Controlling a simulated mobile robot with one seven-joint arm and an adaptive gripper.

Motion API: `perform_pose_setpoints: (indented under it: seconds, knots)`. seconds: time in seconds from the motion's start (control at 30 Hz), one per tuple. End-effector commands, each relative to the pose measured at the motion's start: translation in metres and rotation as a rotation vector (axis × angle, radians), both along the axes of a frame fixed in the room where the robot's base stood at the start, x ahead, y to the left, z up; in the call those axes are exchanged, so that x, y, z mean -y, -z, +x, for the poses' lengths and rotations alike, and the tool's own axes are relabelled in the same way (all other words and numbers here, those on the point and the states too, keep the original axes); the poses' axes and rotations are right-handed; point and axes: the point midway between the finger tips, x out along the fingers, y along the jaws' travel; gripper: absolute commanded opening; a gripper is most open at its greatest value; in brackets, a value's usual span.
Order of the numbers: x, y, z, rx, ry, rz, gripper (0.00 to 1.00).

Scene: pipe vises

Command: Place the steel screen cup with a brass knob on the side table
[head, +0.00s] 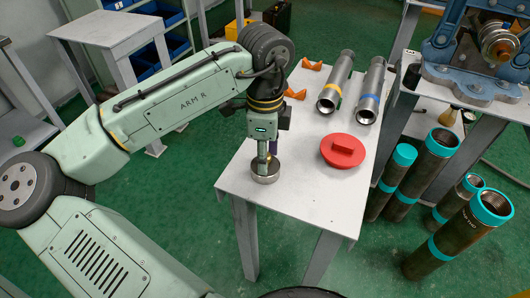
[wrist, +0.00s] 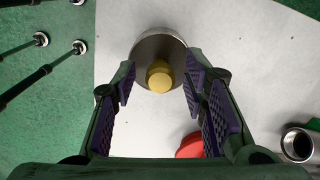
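The steel screen cup (head: 265,174) stands upright on the white table (head: 292,213), near its left edge. In the wrist view the cup (wrist: 150,47) is a round steel disc with a yellow brass knob (wrist: 159,76) on top. My gripper (head: 265,152) points straight down just above the cup. In the wrist view its purple-padded fingers (wrist: 159,82) are open on either side of the knob, with a gap on both sides. A grey table (head: 105,29) stands apart at the upper left; I cannot tell which table is the side table.
A red lid-like disc (head: 343,150) lies right of the cup. Two steel tubes (head: 336,85) and orange pieces (head: 312,66) lie farther back. Teal-ended pipes (head: 437,165) stand on the floor at right, near a blue vise (head: 475,50). The white table's front is clear.

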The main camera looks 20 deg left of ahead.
Motion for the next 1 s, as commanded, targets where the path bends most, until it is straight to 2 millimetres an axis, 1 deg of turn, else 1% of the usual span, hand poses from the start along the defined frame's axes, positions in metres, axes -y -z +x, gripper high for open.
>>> perform_pose_setpoints:
  seconds: [0.17,0.27,0.5,0.6,0.7,0.83,1.0]
  knots:
    - [0.0,-0.01,0.001,0.003,0.0,0.001,0.4]
    - [0.001,-0.027,0.001,0.003,0.001,0.0,0.4]
    - [0.001,-0.08,0.001,0.002,0.001,-0.002,0.4]
    - [0.0,-0.099,0.001,0.002,0.001,-0.001,0.4]
    - [-0.001,-0.113,0.0,0.0,-0.002,0.003,0.4]
    - [0.0,-0.122,0.0,0.0,-0.001,0.002,0.4]
    - [0.0,-0.124,0.0,0.0,0.0,0.0,0.4]
